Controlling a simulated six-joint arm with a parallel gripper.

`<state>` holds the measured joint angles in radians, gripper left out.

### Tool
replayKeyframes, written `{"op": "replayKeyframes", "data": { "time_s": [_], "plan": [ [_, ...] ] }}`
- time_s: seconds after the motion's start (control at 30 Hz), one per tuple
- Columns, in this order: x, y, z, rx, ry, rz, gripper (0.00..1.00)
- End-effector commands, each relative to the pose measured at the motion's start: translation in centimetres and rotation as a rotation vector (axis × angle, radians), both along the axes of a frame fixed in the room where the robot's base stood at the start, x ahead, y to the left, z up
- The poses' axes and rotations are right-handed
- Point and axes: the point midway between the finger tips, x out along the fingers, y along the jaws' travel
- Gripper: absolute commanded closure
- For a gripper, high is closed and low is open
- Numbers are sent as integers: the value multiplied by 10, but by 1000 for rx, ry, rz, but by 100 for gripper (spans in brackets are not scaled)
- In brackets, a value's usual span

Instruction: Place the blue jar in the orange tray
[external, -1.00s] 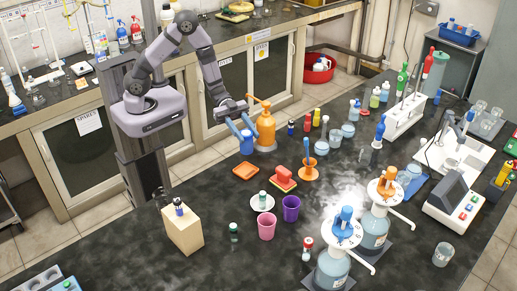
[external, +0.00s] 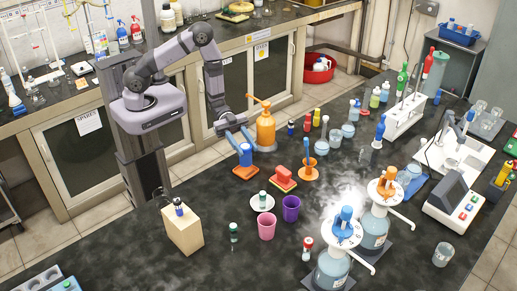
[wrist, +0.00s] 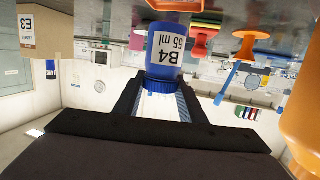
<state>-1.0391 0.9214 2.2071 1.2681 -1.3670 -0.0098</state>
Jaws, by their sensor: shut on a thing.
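The blue jar (external: 245,157) has a white label reading B4 65 ml, which shows in the wrist view (wrist: 167,50). My gripper (wrist: 160,92) is shut on its blue lid, one finger at each side. In the external view my gripper (external: 238,136) is above the left part of the bench. The jar is upright over the orange tray (external: 235,173) and hides part of it. An orange edge of the tray (wrist: 172,4) shows at the jar's base in the wrist view. I cannot tell whether the jar touches the tray.
A large orange pump bottle (external: 265,130) stands close on the right of my gripper. A stacked red and yellow block (external: 283,178) and an orange stand (external: 308,170) are to the right of the tray. Pink (external: 267,227) and purple (external: 291,208) cups stand nearer the front.

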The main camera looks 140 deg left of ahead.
Motion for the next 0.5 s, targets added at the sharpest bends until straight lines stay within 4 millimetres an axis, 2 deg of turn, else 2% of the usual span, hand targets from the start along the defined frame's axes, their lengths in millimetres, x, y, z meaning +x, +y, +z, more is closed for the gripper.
{"op": "replayKeyframes", "data": {
  "time_s": [0.17,0.5],
  "plan": [
    [0,0,-6,-2,0,0,98],
    [0,0,-34,-3,0,1,98]
  ]
}}
